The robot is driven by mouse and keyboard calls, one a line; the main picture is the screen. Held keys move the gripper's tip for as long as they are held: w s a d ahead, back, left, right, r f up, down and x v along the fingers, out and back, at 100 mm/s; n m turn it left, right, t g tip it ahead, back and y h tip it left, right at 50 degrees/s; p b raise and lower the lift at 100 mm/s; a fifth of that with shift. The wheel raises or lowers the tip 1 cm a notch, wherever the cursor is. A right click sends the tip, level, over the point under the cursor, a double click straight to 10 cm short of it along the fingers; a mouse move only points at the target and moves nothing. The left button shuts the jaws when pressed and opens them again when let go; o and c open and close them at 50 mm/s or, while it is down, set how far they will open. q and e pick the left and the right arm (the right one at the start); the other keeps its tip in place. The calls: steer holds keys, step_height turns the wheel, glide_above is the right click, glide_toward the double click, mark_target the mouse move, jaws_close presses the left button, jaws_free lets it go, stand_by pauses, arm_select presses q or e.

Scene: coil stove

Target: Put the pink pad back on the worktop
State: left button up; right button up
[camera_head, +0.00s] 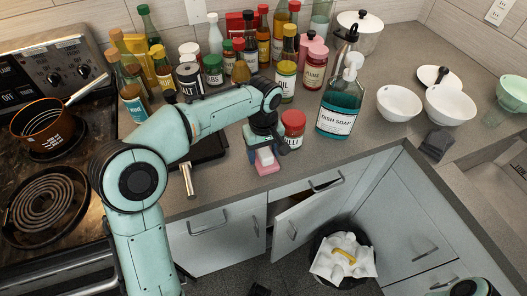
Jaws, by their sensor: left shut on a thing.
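The pink pad (267,167) is a small pink block with a pale upper part, near the front edge of the grey worktop (231,183). My left gripper (262,152) reaches down over the worktop from the left and is shut on the pink pad. The gripper covers part of the pad's top. I cannot tell whether the pad's underside touches the worktop. My right gripper is not in view.
A red-lidded jar (293,124) stands close to the left gripper's right side. A dish soap bottle (340,103) is further right. Several bottles and jars crowd the back. A cabinet door (306,218) stands open below, near a bin (318,275). A pan (40,122) sits on the stove.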

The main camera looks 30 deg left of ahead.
arm_select(q)
steer(key=shift+f, duration=0.1)
steer(key=o, duration=1.1)
step_height(320, 180, up, 12)
steer(key=p, duration=0.2)
steer(key=shift+p, duration=0.3)
